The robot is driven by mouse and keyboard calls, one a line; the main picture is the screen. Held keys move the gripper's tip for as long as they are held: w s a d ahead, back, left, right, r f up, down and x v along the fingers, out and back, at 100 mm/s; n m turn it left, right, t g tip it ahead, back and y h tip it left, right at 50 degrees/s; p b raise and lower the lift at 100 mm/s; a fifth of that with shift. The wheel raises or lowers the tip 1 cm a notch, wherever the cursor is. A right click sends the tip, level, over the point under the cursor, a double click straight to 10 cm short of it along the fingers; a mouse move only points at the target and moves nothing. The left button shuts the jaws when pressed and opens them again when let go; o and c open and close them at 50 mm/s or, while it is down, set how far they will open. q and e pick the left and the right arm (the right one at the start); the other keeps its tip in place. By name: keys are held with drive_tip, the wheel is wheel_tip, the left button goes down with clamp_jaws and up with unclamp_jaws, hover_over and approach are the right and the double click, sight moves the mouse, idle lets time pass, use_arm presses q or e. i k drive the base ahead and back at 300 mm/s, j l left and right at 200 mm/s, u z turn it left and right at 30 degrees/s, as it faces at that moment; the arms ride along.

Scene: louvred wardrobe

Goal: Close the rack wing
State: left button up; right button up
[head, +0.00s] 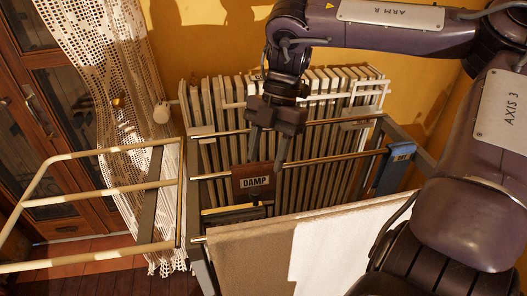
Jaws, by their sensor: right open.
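The rack wing (100,193) is a cream tubular frame with several bars at the left of the head view. It sticks out to the left from the drying rack (330,160), whose brass-coloured bars and grey frame fill the middle. My right gripper (267,158) points down over the rack's middle, near the brown DAMP tag (254,181). Its two fingers are apart with no held thing visible between them. It is to the right of the wing, and apart from it. I cannot tell whether a finger touches the tag. My left gripper is not in view.
A two-tone cloth (270,255) hangs over the front bar. A blue tag (391,171) is at the rack's right. A pale radiator (222,130) stands behind against the yellow wall. A lace curtain (100,70) and dark wood doors (40,110) are behind the wing.

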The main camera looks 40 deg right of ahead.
sight(144, 245)
drive_tip(key=k+j, duration=0.55)
drive_tip(key=j, duration=0.2)
drive_tip(key=k+j, duration=0.6)
drive_tip(key=j, duration=0.1)
